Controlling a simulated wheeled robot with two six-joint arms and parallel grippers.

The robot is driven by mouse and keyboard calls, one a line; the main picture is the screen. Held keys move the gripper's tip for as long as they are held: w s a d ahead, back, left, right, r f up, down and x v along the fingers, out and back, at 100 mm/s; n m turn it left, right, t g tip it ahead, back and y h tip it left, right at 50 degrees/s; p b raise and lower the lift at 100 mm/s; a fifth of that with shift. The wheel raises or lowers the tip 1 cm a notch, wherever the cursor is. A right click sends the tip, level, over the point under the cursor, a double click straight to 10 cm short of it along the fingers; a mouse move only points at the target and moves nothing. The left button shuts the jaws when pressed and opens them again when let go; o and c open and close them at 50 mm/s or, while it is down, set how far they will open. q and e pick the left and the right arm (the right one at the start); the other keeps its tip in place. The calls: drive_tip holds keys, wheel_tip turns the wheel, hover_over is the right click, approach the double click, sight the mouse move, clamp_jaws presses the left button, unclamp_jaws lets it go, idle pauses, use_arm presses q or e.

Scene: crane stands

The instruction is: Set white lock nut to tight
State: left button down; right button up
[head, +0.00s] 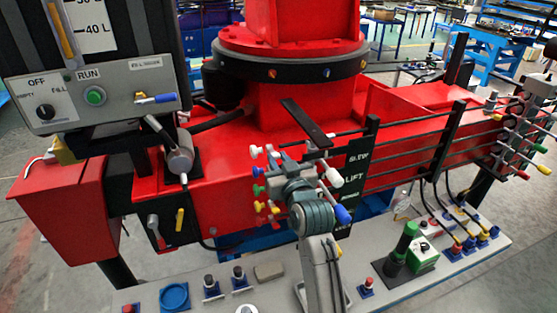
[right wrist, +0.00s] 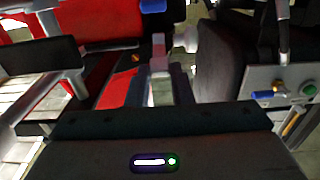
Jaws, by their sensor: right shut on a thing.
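My right arm comes up from the bottom of the head view, and its gripper (head: 305,168) is at the valve bank on the red crane beam. It is shut on a small part there, which seems to be the white lock nut; the wrist hides most of the contact. A white knob (head: 334,177) shows just right of the gripper, above a blue knob (head: 342,214). Another white knob (head: 256,152) tops the column of coloured knobs to its left. In the right wrist view, a pale rounded part (right wrist: 187,39) shows beyond the dark palm. My left gripper is not in view.
A grey panel (head: 110,97) with a green RUN button hangs at the left. A red box (head: 62,205) is below it. A white bench (head: 450,262) with buttons and a green-handled device crosses the front. More coloured levers (head: 520,140) are at the far right.

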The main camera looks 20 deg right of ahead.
clamp_jaws()
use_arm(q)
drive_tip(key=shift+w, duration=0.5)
use_arm(e)
drive_tip(key=shift+w+r+g, duration=0.15)
drive_tip(key=shift+r+g, duration=0.3)
drive_tip(key=shift+g, duration=0.25)
drive_tip(key=o, duration=0.6)
unclamp_jaws()
drive_tip(key=shift+c, duration=0.2)
drive_tip(key=shift+o, duration=0.3)
drive_tip(key=shift+w+f, duration=0.15)
drive_tip(key=shift+w, duration=0.15)
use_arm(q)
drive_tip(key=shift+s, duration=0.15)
use_arm(e)
drive_tip(key=shift+s, duration=0.15)
